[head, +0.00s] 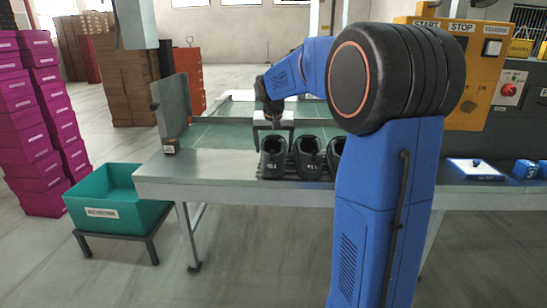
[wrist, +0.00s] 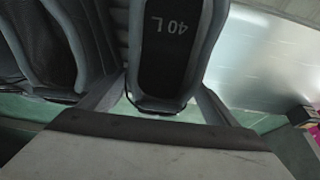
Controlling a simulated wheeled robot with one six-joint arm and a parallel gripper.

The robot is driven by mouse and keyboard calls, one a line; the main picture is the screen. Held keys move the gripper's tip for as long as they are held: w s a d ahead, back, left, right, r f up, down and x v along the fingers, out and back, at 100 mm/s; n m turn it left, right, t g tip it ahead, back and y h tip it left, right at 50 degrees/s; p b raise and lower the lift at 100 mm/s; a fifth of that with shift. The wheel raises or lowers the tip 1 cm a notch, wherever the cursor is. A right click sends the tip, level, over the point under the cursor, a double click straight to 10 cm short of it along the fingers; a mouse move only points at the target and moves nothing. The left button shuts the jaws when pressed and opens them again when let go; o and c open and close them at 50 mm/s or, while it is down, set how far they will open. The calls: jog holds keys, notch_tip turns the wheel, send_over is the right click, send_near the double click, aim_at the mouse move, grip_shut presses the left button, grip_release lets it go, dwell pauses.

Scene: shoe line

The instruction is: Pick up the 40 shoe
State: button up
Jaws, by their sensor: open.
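Several dark shoes stand in a row on the metal table (head: 220,185) in the head view. The leftmost shoe (head: 272,160) is below my gripper (head: 272,117). In the wrist view, a dark shoe (wrist: 172,50) carries the mark "40 L" on its insole, seen upside down. My gripper (wrist: 160,108) is open, with one finger on each side of this shoe's near end. I cannot tell whether the fingers touch it. Another dark shoe (wrist: 45,45) lies close by on the left in the wrist view.
A teal bin (head: 115,200) stands on a low stand left of the table. Magenta boxes (head: 35,120) are stacked at the far left. An orange control panel (head: 470,75) and a white-and-blue tray (head: 474,169) are at the right.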

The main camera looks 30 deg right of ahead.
jog(key=shift+f, duration=0.1)
jog(key=c, duration=1.1)
